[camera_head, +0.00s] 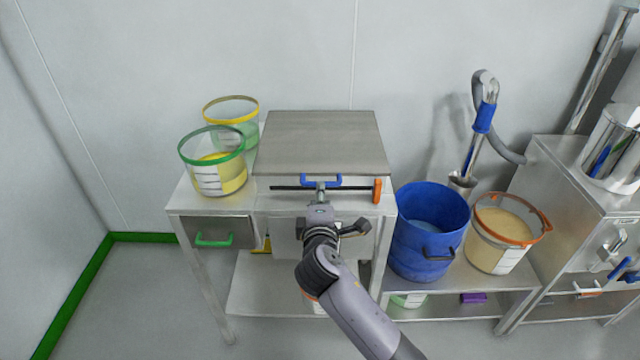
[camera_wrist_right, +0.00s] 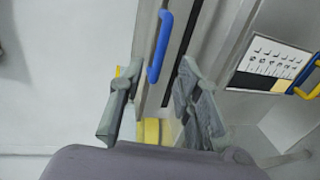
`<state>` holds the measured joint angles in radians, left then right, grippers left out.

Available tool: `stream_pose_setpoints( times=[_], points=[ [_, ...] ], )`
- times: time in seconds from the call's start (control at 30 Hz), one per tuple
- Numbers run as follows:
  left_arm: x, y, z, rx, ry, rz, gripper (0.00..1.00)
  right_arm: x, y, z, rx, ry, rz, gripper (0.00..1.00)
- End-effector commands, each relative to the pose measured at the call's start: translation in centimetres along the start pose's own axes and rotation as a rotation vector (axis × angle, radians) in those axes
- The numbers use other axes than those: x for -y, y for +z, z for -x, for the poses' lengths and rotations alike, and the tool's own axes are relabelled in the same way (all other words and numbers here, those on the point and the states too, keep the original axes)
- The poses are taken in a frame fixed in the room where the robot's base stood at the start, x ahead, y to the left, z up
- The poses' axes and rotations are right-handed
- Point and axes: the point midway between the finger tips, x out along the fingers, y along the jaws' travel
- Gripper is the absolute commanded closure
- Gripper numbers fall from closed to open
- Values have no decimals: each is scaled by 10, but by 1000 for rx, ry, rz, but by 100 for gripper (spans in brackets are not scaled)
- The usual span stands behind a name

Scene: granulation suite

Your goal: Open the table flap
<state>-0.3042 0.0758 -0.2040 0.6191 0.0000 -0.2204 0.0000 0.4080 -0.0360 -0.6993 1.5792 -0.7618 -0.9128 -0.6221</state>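The table flap (camera_head: 322,140) is a flat grey metal panel, lying closed on top of the steel table against the wall. A blue handle (camera_head: 321,180) sits at the middle of its front edge, above a dark strip. My right gripper (camera_head: 324,217) is just in front of and below this handle, its fingers spread. In the right wrist view the open gripper (camera_wrist_right: 157,88) has the blue handle (camera_wrist_right: 160,47) between and beyond its fingertips, apparently untouched. Whether the handle lies within the fingers' depth cannot be told. My left gripper is not in view.
Two clear tubs, one green-rimmed (camera_head: 212,163) and one yellow-rimmed (camera_head: 232,110), stand left of the flap. A drawer with a green handle (camera_head: 214,240) is below them. A blue bucket (camera_head: 428,232) and an orange-rimmed tub (camera_head: 503,235) stand on the right.

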Motion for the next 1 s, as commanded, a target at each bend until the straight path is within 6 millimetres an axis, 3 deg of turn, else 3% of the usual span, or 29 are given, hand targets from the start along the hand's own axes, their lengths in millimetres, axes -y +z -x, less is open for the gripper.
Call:
stream_pose_setpoints(
  times=[0.2, 0.4, 0.87, 1.0],
  points=[
    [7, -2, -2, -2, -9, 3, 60, 0, 0, -40, 1, 0, 2, 69],
    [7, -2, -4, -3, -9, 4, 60, 0, 0, -63, 0, 0, 0, 69],
    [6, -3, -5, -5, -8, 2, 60, 0, 0, -72, -1, -1, -1, 69],
    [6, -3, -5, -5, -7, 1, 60, 0, 0, -72, -1, -1, -1, 78]
  ],
)
